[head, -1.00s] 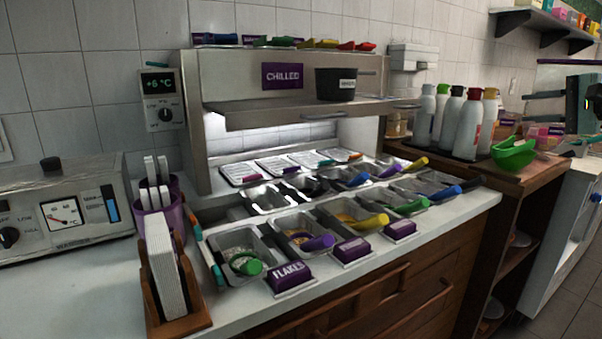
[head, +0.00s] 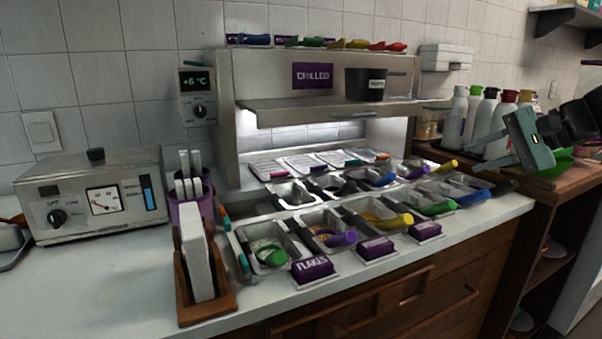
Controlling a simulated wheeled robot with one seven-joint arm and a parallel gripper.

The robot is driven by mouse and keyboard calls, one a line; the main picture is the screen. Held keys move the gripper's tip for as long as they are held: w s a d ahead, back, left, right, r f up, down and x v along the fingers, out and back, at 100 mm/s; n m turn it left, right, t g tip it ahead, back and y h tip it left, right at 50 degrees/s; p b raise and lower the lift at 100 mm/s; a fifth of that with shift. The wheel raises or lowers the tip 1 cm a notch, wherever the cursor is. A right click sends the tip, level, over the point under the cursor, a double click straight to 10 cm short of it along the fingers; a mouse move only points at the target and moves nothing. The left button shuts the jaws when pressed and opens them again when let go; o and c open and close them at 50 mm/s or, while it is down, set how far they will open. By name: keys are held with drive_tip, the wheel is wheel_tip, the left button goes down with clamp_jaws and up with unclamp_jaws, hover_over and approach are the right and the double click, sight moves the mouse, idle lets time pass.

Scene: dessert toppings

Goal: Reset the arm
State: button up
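My gripper (head: 478,156) is at the right of the head view, with its grey-teal body and dark arm links behind it. Its two thin fingers point left and are spread apart, with nothing seen held between them. It is in front of the squeeze bottles (head: 459,115) and hides part of them. The green scoop bowl (head: 556,163) is partly hidden behind it.
A counter (head: 110,285) carries a chilled topping station (head: 262,80) with several tubs and coloured scoops. A control box (head: 130,214) and a wooden holder (head: 206,305) of white cards stand at the left. A shelf (head: 572,20) is at upper right.

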drive_tip(key=s+a+f+n+g+h, duration=0.1)
drive_tip(key=s+a+f+n+g, duration=0.35)
drive_tip(key=a, duration=0.55)
drive_tip(key=s+a+f+n+g+h, duration=0.1)
drive_tip(key=s+a+f+n+g, duration=0.15)
drive_tip(key=s+a+f, duration=0.55)
drive_tip(key=s+a+f+n+g+h, duration=0.1)
drive_tip(key=s+a+f+n+h, duration=0.3)
drive_tip(key=s, duration=0.5)
drive_tip(key=s+a+f+n+h, duration=0.1)
drive_tip(key=s+a+n+h, duration=0.1)
drive_tip(key=s+a+n, duration=0.5)
wheel_tip(320, 180, up, 16)
drive_tip(key=s+d+p, duration=0.1)
drive_tip(key=d+p, duration=0.1)
drive_tip(key=p, duration=1.4)
drive_tip(key=shift+s+d+m, duration=0.2)
drive_tip(key=shift+d+m, duration=0.05)
drive_tip(key=shift+m, duration=0.05)
